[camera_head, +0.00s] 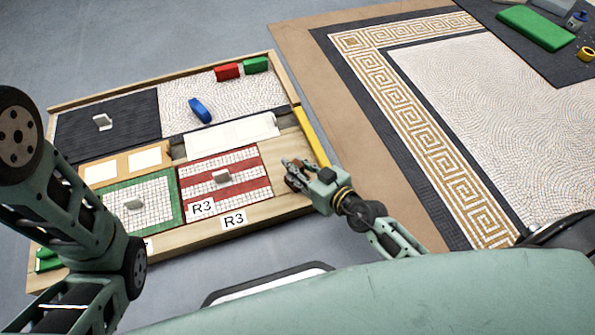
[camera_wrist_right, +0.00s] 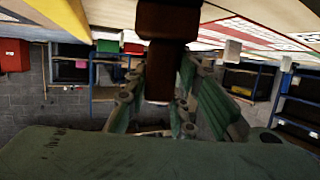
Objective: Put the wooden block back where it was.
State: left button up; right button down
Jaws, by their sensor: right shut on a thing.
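My right gripper (camera_head: 294,172) is shut on a small brown wooden block (camera_head: 293,183), at the right edge of the large wooden tray (camera_head: 288,206). In the right wrist view the dark brown block (camera_wrist_right: 168,22) sits between the fingers of the right gripper (camera_wrist_right: 165,95). I cannot tell whether the block touches the tray. Beside it lies a red-and-white striped mosaic panel (camera_head: 246,165) with a grey knob and an R3 label. My left arm shows at the left, but its gripper is not in view.
The tray also holds a green-bordered panel (camera_head: 160,187), a black panel (camera_head: 75,130), a white pebbled panel (camera_head: 240,95), a blue piece (camera_head: 200,110), a red block (camera_head: 228,71) and a green block (camera_head: 255,64). A yellow bar (camera_head: 312,137) lies along the right rim. A large floor mosaic (camera_head: 480,120) lies to the right.

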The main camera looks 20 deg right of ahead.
jog(key=shift+r, duration=0.1)
jog(key=c, duration=1.5)
grip_release()
jog(key=shift+f, duration=0.25)
